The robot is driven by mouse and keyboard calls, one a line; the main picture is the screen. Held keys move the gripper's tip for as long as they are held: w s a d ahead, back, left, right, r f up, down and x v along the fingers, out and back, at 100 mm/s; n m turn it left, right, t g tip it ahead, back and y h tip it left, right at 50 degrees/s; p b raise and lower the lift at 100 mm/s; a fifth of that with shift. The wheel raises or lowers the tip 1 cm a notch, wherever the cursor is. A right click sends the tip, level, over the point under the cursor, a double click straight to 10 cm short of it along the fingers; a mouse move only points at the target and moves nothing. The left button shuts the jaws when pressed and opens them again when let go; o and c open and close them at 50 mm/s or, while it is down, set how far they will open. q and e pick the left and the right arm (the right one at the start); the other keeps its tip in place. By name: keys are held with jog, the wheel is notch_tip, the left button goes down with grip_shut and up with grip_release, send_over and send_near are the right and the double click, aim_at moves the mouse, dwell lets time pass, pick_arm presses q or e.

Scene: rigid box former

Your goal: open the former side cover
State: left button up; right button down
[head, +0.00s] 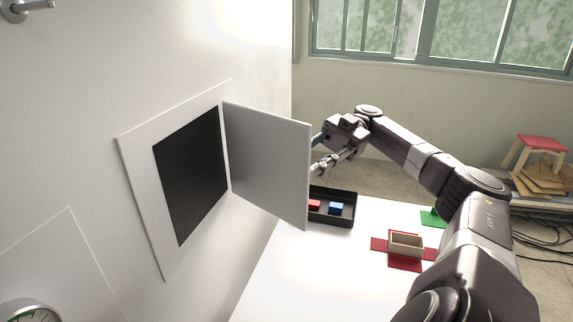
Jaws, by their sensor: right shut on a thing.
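The side cover (267,160) is a flat grey-white panel. It stands swung out from the white machine wall, hinged at its left edge beside the opening. The dark opening (190,178) in its pale frame is exposed. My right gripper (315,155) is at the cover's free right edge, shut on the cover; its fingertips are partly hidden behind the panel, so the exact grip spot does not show. My left gripper is not in view.
A white table (330,270) lies below the cover. On it are a black tray (343,219) with red and blue pieces, a small beige box (406,244) on a red cross-shaped sheet (379,244), and a green piece (432,217). A gauge (25,312) sits lower left.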

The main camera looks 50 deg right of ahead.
jog(key=shift+f, duration=0.1)
dwell(0.3)
jog(key=c, duration=1.6)
grip_release()
send_near(289, 120)
jog(key=shift+w+a+f, duration=0.1)
jog(key=shift+w+a, duration=0.05)
jog(key=shift+a, duration=0.9)
jog(key=shift+w+a+f, duration=0.1)
jog(key=shift+w+a, duration=0.1)
jog(key=shift+a, duration=0.85)
